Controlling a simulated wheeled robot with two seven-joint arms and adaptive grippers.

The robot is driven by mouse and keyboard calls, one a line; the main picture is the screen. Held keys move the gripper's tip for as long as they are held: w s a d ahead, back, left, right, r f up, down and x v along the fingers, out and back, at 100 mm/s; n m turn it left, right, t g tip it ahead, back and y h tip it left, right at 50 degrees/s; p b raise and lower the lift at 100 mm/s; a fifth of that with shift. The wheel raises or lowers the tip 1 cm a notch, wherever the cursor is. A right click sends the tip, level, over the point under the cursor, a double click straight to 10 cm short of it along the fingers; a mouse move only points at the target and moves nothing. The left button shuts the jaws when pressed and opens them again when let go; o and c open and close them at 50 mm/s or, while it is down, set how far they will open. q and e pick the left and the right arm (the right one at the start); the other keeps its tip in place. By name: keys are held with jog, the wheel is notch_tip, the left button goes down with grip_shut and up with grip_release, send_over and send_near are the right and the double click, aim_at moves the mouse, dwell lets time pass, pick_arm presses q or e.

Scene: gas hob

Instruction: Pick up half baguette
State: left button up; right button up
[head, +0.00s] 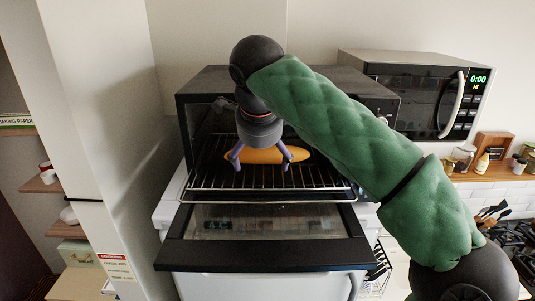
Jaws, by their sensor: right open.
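The half baguette (265,156), an orange-brown loaf, lies lengthwise across the wire rack (270,179) of the open oven (190,128). My right gripper (262,160) reaches down into the oven over the baguette. Its two purple-grey fingers are spread apart, one toward each end of the loaf's middle part. The fingers show in front of the loaf; whether they touch it I cannot tell. My left gripper is not in view.
The oven door (265,252) is folded down toward me, below the pulled-out rack. A microwave (415,88) stands at the right behind my green right arm. A white column (100,120) and shelves are at the left. Jars (463,158) stand on a wooden shelf at the right.

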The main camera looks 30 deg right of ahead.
jog(key=shift+w+a, duration=0.1)
jog(key=shift+a, duration=0.05)
jog(key=shift+c, duration=0.8)
jog(key=shift+s, duration=0.2)
jog(key=c, duration=1)
jog(key=shift+c, duration=1)
